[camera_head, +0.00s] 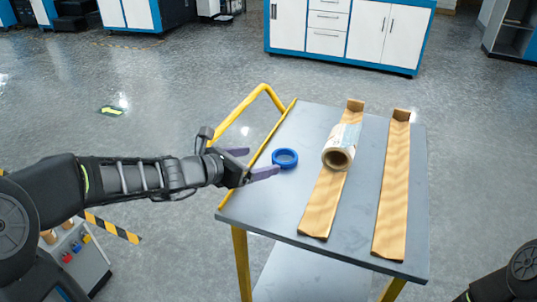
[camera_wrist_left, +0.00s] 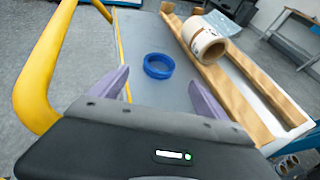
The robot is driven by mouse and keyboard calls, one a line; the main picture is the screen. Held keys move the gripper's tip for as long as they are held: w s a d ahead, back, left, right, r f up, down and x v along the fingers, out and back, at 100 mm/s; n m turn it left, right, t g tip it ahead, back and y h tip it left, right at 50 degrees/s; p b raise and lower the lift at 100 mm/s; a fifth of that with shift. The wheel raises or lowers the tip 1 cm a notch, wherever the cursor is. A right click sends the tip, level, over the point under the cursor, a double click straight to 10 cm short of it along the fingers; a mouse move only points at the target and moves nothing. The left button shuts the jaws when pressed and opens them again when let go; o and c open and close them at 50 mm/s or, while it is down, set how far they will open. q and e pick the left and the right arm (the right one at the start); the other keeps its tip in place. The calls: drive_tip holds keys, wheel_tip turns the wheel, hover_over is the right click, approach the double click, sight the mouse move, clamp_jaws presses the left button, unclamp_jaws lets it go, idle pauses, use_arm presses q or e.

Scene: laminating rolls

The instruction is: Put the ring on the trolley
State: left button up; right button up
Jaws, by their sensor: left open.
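A blue ring (camera_head: 285,158) lies flat on the grey top of the trolley (camera_head: 265,205), near its left edge. It also shows in the left wrist view (camera_wrist_left: 159,66), ahead of and between the two fingers. My left gripper (camera_head: 252,163) is open and empty, with its purple fingers just left of the ring. In the left wrist view its fingertips (camera_wrist_left: 158,80) are spread wide, and the ring appears apart from both. My right gripper is out of view; only part of my right arm shows at the lower right corner.
A roll of film (camera_head: 338,158) rests on the left wooden rail (camera_head: 325,200); a second wooden rail (camera_head: 393,190) lies to its right. The trolley's yellow handle (camera_head: 245,108) rises at its left side, close to my left wrist. Cabinets (camera_head: 345,35) stand at the back.

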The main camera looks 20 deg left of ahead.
use_arm(q)
drive_tip(key=shift+v, duration=0.8)
idle(1.1)
